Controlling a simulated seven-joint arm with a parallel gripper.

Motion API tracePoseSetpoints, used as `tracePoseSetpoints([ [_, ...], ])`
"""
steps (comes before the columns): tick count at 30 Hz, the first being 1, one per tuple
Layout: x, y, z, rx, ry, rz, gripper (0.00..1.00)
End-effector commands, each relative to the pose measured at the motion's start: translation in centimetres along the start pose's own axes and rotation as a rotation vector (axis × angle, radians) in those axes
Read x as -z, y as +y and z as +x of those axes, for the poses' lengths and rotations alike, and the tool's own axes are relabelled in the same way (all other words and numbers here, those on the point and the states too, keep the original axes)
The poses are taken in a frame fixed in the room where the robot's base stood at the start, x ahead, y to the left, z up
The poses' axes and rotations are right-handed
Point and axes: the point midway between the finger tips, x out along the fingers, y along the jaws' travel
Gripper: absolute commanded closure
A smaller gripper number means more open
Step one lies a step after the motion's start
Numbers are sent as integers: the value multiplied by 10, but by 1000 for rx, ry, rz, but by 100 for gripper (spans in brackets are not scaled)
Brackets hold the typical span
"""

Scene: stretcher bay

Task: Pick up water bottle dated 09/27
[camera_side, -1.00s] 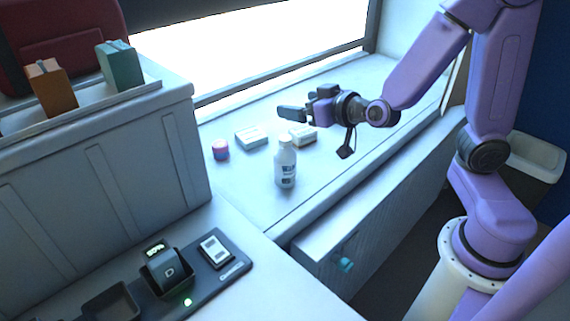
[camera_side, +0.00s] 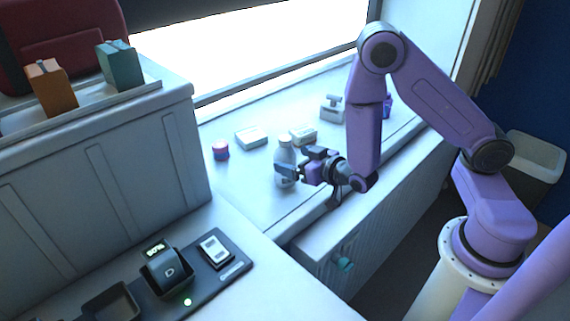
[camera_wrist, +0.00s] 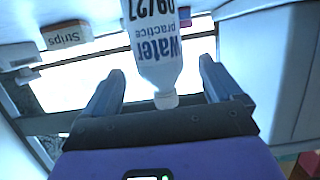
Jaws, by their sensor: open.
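The water bottle (camera_side: 285,155) is white and stands upright on the white counter (camera_side: 250,190). In the wrist view the bottle (camera_wrist: 155,50) appears upside down, with its label reading "Water practice" and "09/27". My gripper (camera_side: 290,172) is at the bottle's right side in the side view, level with its body. In the wrist view my gripper (camera_wrist: 158,85) is open, with one finger on each side of the bottle. The bottle is between the fingers, with a gap visible on both sides. Part of the bottle's lower body is hidden by the gripper in the side view.
Behind the bottle are a white box (camera_side: 252,136), another pale box (camera_side: 304,135) and a red-and-blue round item (camera_side: 220,150). A box marked "Strips" (camera_wrist: 66,35) shows in the wrist view. A grey device (camera_side: 332,108) stands farther back right.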

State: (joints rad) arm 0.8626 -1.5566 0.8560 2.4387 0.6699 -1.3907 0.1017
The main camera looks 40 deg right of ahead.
Motion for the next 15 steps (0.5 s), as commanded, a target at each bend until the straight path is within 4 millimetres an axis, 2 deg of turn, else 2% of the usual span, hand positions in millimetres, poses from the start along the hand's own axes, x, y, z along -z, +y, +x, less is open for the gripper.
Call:
tracePoseSetpoints([
  [15,0,1,59,-1,-1,-1,8],
])
